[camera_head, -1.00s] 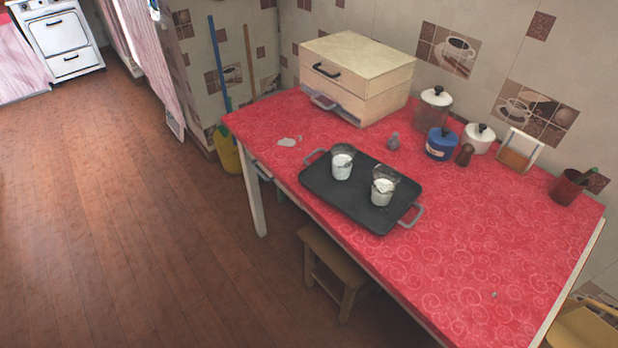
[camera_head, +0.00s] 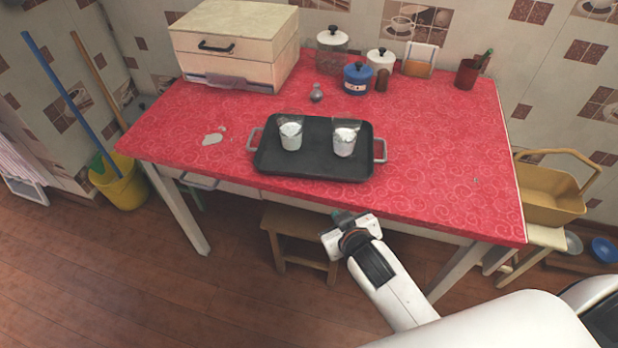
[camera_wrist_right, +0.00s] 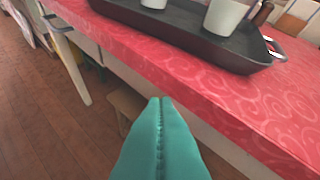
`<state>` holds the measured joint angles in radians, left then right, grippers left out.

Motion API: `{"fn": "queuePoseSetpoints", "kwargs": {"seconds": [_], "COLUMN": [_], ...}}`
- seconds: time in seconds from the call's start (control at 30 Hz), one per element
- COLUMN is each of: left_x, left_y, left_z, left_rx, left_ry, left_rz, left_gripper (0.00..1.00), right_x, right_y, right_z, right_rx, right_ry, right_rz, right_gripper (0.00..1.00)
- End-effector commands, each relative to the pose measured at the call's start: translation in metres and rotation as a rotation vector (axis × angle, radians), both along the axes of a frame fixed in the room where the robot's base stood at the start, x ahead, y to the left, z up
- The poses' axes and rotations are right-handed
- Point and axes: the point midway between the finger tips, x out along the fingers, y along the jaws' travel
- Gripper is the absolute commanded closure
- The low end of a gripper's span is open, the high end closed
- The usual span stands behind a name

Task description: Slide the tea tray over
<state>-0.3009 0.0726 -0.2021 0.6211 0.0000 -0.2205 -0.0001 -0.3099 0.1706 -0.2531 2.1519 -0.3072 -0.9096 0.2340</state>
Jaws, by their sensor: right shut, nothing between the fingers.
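The black tea tray (camera_head: 315,172) with grey handles lies flat on the red-clothed table (camera_head: 440,190), near its front edge. Two white cups stand upright on it, a left cup (camera_head: 291,137) and a right cup (camera_head: 344,143). The tray also shows at the top of the right wrist view (camera_wrist_right: 190,40), partly cut off. My right gripper (camera_head: 343,218) is in front of the table edge, below and apart from the tray. Its green fingers (camera_wrist_right: 160,102) are together and empty. My left gripper is not in view.
A wooden drawer box (camera_head: 235,45) stands at the back left. Jars, a blue canister (camera_head: 357,80) and a brown cup (camera_head: 467,73) line the back. The cloth right of the tray is mostly clear. A stool (camera_head: 300,232) stands below.

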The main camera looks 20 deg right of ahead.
Motion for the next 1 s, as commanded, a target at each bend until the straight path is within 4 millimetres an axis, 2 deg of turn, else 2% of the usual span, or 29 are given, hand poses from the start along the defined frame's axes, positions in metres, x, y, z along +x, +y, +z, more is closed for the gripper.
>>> {"fn": "queuePoseSetpoints", "kwargs": {"seconds": [0.03,0.1,0.27,0.3,0.37,0.43,0.5,0.57,0.6,0.67,0.73,0.8,0.87,0.9,0.97,1.0], "left_x": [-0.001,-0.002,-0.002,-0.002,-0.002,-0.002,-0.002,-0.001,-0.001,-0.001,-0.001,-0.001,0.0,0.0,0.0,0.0], "left_y": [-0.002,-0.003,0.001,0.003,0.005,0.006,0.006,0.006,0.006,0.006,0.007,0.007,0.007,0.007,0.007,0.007], "left_z": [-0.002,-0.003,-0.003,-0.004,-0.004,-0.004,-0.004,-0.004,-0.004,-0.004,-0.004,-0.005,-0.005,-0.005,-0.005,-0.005], "left_rx": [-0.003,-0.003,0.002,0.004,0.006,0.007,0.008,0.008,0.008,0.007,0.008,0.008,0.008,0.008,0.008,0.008], "left_ry": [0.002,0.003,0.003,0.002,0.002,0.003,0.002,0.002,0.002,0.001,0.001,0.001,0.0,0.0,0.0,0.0], "left_rz": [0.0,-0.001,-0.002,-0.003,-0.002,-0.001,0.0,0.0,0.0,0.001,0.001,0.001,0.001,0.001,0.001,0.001], "left_gripper": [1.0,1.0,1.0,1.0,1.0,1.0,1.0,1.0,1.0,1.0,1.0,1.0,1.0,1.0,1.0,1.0], "right_x": [0.016,0.037,0.071,0.076,0.081,0.081,0.074,0.062,0.053,0.037,0.022,0.013,0.012,0.015,0.024,0.032], "right_y": [0.005,0.014,0.047,0.058,0.078,0.107,0.143,0.175,0.196,0.222,0.245,0.255,0.252,0.244,0.223,0.205], "right_z": [0.027,0.066,0.145,0.164,0.191,0.223,0.251,0.265,0.269,0.264,0.247,0.22,0.192,0.173,0.148,0.134], "right_rx": [-0.001,-0.004,-0.009,-0.011,-0.014,-0.025,-0.047,-0.076,-0.102,-0.152,-0.233,-0.336,-0.438,-0.514,-0.631,-0.709], "right_ry": [-0.103,-0.259,-0.597,-0.68,-0.805,-0.955,-1.101,-1.2,-1.248,-1.281,-1.257,-1.163,-1.022,-0.902,-0.683,-0.528], "right_rz": [0.011,0.038,0.16,0.206,0.291,0.426,0.608,0.8,0.941,1.163,1.428,1.684,1.883,1.999,2.134,2.196], "right_gripper": [1.0,1.0,1.0,1.0,1.0,1.0,1.0,1.0,1.0,1.0,1.0,1.0,1.0,1.0,1.0,1.0]}}
